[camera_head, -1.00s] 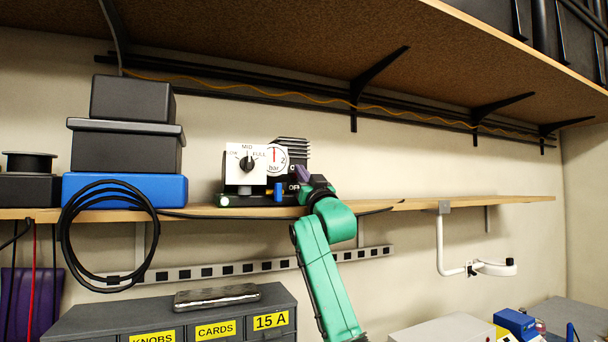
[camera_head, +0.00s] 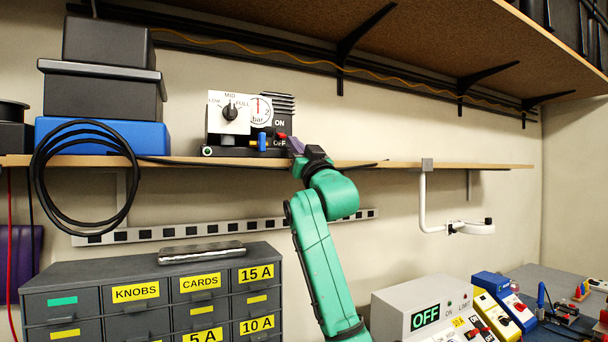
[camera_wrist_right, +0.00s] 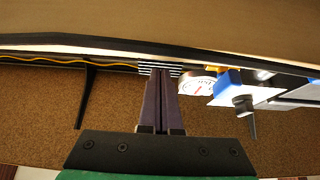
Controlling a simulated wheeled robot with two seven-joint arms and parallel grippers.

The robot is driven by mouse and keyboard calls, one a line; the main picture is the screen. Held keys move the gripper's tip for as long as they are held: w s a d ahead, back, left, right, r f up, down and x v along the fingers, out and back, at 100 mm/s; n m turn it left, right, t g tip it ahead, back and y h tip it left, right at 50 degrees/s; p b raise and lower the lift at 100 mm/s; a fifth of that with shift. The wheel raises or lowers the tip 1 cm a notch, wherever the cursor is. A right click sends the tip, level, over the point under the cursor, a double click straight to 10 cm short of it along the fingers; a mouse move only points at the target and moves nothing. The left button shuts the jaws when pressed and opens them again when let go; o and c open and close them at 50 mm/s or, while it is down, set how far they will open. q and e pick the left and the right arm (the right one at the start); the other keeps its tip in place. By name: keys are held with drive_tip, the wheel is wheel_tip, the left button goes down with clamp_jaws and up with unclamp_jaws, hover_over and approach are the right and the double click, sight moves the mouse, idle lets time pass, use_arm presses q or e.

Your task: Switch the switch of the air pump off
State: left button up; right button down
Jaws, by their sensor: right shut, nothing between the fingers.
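The air pump (camera_head: 229,120) stands on the wooden shelf, with a white dial panel, a round pressure gauge (camera_head: 261,110) and a blue part (camera_head: 262,141). Its red switch (camera_head: 282,135) shows between the ON and OFF labels; its exact position is too small to tell. My right gripper (camera_head: 295,145) is shut and empty, its purple fingertips just right of and below the switch. Whether they touch is unclear. In the right wrist view, the fingers (camera_wrist_right: 160,82) are together, with the gauge (camera_wrist_right: 195,86) to their right; the switch is not distinguishable there. My left gripper is out of view.
The wooden shelf edge (camera_head: 430,165) runs beside my right wrist. Stacked boxes (camera_head: 105,95) and a coiled black cable (camera_head: 85,185) are left of the pump. A drawer cabinet (camera_head: 150,290) and a box reading OFF (camera_head: 425,305) stand below. The shelf's right part is clear.

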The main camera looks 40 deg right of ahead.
drive_tip(key=b+v, duration=0.3)
drive_tip(key=v, duration=0.4)
drive_tip(key=shift+s+f+b, duration=0.25)
drive_tip(key=shift+s+b, duration=0.05)
drive_tip(key=shift+b, duration=0.05)
drive_tip(key=shift+a, duration=0.1)
